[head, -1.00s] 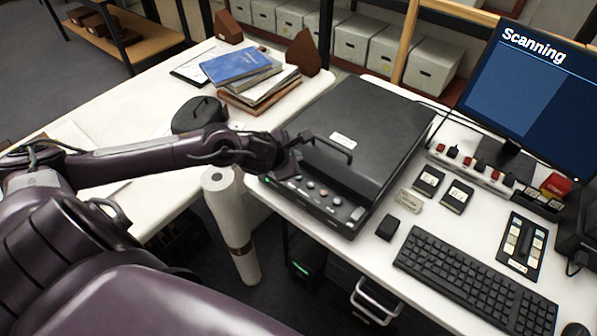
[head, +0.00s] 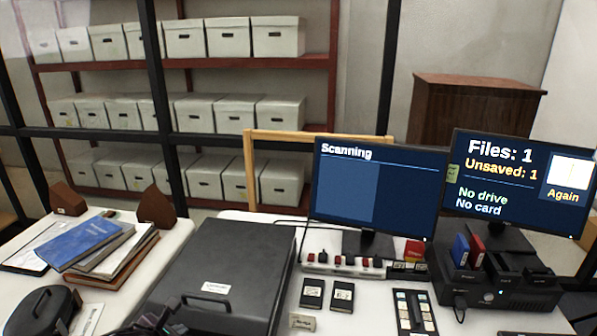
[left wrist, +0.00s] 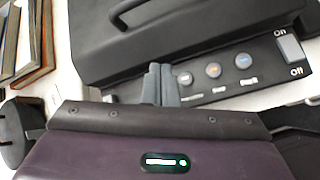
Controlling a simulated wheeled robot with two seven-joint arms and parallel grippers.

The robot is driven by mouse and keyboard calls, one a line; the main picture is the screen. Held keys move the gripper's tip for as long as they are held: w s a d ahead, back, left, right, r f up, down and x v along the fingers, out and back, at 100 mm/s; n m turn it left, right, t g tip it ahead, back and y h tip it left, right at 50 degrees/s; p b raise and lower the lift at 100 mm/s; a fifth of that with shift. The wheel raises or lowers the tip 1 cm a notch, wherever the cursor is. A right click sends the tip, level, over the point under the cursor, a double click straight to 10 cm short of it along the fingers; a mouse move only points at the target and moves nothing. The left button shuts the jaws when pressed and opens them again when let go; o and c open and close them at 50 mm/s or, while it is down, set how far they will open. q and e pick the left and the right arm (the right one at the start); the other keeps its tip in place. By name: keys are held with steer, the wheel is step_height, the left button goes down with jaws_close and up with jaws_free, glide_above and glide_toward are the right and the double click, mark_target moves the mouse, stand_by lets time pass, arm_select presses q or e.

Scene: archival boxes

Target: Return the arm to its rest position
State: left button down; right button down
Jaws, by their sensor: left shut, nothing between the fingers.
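My left gripper (left wrist: 160,72) is shut and empty in the left wrist view. Its fingertips are at the front panel of the black scanner (left wrist: 190,30), close to the round buttons; I cannot tell whether they touch it. In the head view only a dark part of my left arm shows at the bottom edge, in front of the scanner (head: 222,262), whose lid is down. The left monitor (head: 375,195) reads "Scanning". The right monitor (head: 515,185) reads "Files: 1", "Unsaved: 1", "No drive", "No card" and "Again". My right gripper is not in view.
Left of the scanner, books with a blue one (head: 85,243) on top lie on a white table. A round black object (head: 42,312) stands nearer. A power strip (head: 345,265) and a dark computer unit (head: 500,285) stand right. Shelves of archival boxes (head: 275,38) stand behind.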

arm_select(q)
steer(key=s+d+n, duration=0.1)
steer(key=d+n, duration=0.1)
steer(key=s+d+n, duration=0.1)
steer(key=d+n, duration=0.1)
steer(key=n, duration=0.1)
steer(key=s+d+f+n, duration=0.1)
steer(key=d+n, duration=0.1)
steer(key=shift+d+n, duration=0.3)
steer(key=shift+d, duration=0.1)
steer(key=s+d+n+g, duration=0.25)
steer(key=s+n, duration=0.55)
steer(key=n, duration=0.8)
steer(key=s+d+n+g, duration=0.25)
steer(key=s+n, duration=0.65)
steer(key=n, duration=0.8)
step_height(320, 180, down, 28)
steer(key=s+g, duration=0.1)
steer(key=g, duration=0.1)
steer(key=s+a+f, duration=0.2)
steer(key=s+f, duration=0.7)
steer(key=s, duration=0.1)
steer(key=s+a+f+g, duration=0.1)
steer(key=s+a+f, duration=0.1)
steer(key=s+f, duration=0.8)
steer(key=shift+a+m, duration=0.15)
steer(key=shift+m, duration=0.25)
